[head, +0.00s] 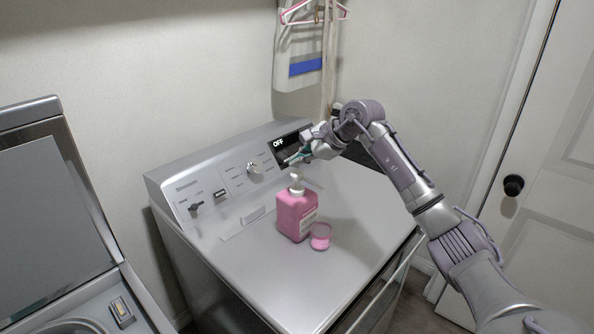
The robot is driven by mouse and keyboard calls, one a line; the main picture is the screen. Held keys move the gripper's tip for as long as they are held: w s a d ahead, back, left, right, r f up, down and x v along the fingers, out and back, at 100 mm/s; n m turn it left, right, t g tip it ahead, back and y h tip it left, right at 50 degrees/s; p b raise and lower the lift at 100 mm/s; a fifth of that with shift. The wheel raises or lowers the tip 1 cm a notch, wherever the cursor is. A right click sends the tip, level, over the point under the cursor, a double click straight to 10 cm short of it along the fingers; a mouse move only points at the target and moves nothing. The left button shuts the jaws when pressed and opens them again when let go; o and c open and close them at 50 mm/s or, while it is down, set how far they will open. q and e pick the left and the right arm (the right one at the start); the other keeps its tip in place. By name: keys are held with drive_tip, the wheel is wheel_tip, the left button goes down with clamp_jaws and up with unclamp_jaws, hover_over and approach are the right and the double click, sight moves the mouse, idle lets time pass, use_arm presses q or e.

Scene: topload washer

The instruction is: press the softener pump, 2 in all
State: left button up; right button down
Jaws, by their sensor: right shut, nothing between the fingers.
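A pink softener bottle (296,213) with a white pump head (296,184) stands upright on the top of a silver machine (253,262). A small pink cup (320,236) stands beside it at its lower right. My right gripper (290,160) is shut and empty. It hangs just above the pump head in the picture, in front of the control panel; I cannot tell whether they touch. My left gripper is not in view.
The control panel (228,178) with a knob and a display reading OFF runs along the back. A washer with its lid raised (40,215) stands at the left. A white door (545,190) is at the right. The machine top's front is clear.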

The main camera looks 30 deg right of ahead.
drive_tip(key=shift+r, duration=0.1)
drive_tip(key=shift+r+p, duration=1.7)
drive_tip(key=shift+r, duration=0.75)
